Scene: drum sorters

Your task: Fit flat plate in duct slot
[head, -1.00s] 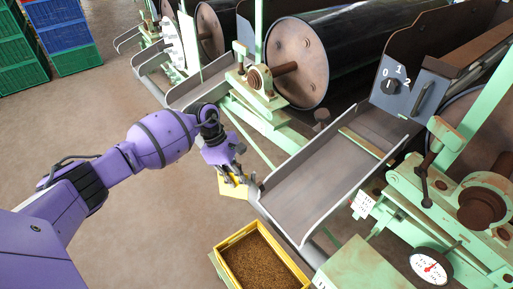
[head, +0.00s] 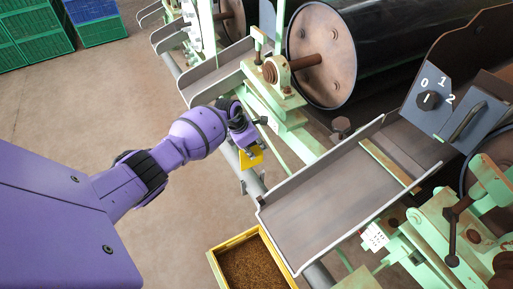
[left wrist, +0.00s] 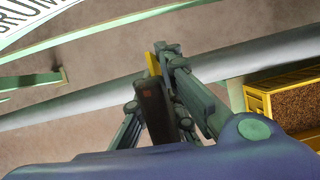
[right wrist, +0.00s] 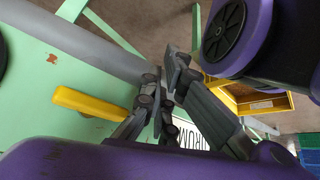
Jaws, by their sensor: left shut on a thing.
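The flat plate (head: 252,159) is yellow and hangs at the tip of my left gripper (head: 249,149). In the left wrist view my left gripper (left wrist: 160,68) is shut on it; only a thin yellow edge (left wrist: 152,64) shows, beside a dark block with a red mark. The grey round duct (head: 256,184) runs under the machine's front, just beyond the plate, and crosses the left wrist view (left wrist: 225,85). Its slot cannot be made out. My right gripper (right wrist: 165,90) shows only in the right wrist view, with its fingertips close together and nothing seen between them.
A sloping grey tray (head: 325,200) is right of the plate. A yellow crate of brown grains (head: 250,262) stands below it. Green frame parts (head: 290,125) and a large drum (head: 322,60) lie behind. A yellow bar (right wrist: 92,109) lies near my right gripper. Floor at left is free.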

